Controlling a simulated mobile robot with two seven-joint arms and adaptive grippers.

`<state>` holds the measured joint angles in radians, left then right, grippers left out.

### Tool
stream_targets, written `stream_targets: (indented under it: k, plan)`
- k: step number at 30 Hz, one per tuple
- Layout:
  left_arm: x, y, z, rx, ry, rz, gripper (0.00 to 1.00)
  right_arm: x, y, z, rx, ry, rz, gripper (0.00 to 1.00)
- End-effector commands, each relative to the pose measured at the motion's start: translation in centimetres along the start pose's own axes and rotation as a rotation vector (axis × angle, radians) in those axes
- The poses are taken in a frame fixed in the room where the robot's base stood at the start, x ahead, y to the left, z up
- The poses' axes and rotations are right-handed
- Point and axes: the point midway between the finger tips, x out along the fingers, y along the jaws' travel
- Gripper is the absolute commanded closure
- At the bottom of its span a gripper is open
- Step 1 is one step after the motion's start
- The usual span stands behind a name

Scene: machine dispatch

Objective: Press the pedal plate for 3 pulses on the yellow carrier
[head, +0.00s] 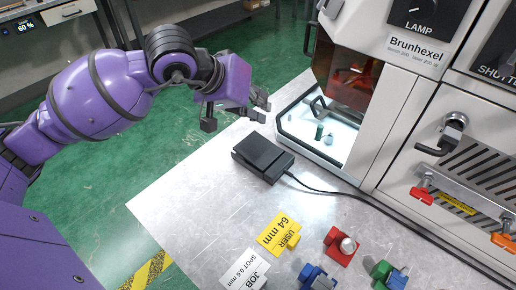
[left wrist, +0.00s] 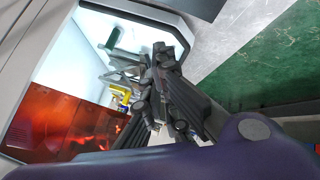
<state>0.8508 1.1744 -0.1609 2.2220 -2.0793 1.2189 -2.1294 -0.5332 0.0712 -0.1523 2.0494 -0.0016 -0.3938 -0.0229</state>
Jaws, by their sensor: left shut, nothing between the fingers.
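The black pedal plate (head: 263,157) lies on the metal table in the head view, with a cable running from it to the right. My left gripper (head: 258,106) hangs above and behind the pedal, near the open machine chamber, apart from the pedal. Its fingers are shut with nothing between them; it also shows in the left wrist view (left wrist: 158,62). A yellow piece (left wrist: 122,95) shows partly behind the gripper in the left wrist view, in the bright chamber; I cannot tell whether it is the yellow carrier. My right gripper is not in view.
The white machine (head: 395,110) stands at the right, its lit chamber (head: 315,125) open below an orange window. Red (head: 340,246), blue (head: 318,278) and green (head: 382,270) pieces stand near the front. A yellow label (head: 278,233) and a white label (head: 244,270) lie left of them.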

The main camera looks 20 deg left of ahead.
Motion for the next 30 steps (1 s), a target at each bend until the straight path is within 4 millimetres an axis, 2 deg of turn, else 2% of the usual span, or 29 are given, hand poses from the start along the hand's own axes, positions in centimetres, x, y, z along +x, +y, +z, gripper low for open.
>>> stream_targets:
  k: [13,18,22,30]
  plan:
    - [4.1,-2.9,3.0,-0.003,-0.004,0.000,1.00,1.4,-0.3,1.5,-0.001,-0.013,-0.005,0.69]
    - [5.6,-4.1,4.1,-0.001,-0.003,-0.002,1.00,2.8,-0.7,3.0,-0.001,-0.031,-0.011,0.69]
    - [5.9,-4.3,4.3,0.000,-0.001,0.000,1.00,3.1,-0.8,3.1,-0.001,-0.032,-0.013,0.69]
    - [5.8,-4.2,4.2,0.000,0.001,0.000,1.00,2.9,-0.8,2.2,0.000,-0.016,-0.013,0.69]
